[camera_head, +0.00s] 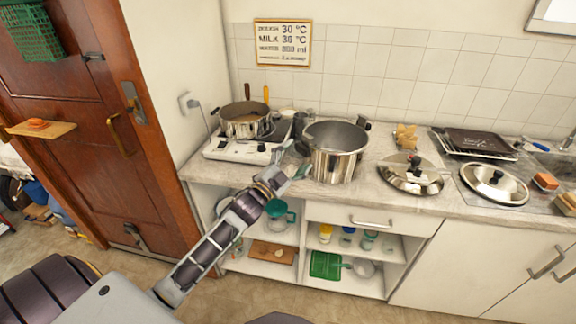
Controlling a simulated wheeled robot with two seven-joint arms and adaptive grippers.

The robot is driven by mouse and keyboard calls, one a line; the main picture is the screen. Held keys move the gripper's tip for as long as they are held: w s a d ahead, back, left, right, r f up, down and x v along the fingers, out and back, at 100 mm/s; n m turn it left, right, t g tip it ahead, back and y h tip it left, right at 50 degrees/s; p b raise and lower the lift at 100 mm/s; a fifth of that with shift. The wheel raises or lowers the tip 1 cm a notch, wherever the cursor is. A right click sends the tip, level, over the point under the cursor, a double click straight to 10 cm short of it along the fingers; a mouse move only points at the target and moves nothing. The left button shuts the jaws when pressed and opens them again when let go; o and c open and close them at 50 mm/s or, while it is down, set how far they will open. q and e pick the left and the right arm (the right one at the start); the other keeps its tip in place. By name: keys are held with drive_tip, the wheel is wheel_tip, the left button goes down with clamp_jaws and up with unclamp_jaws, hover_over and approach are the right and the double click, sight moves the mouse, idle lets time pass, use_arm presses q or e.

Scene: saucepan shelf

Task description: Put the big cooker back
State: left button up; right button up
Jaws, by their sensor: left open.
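A big shiny metal cooker (331,166) stands upright without a lid on the counter, right of the stove. My left gripper (297,162) is open at the left side of the cooker, near its handle on that side. I cannot tell whether the fingers touch it. A second dark handle (364,123) shows at the cooker's right rim. A large lid with a dark knob (411,174) lies on the counter to the right of the cooker. My right gripper does not show.
A white stove (240,149) with a smaller pot (245,120) stands on the left. Open shelves below hold a teal pot (280,215), jars and a green board (325,265).

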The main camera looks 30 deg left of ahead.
use_arm(q)
drive_tip(key=v, duration=0.3)
drive_tip(key=shift+s, duration=0.15)
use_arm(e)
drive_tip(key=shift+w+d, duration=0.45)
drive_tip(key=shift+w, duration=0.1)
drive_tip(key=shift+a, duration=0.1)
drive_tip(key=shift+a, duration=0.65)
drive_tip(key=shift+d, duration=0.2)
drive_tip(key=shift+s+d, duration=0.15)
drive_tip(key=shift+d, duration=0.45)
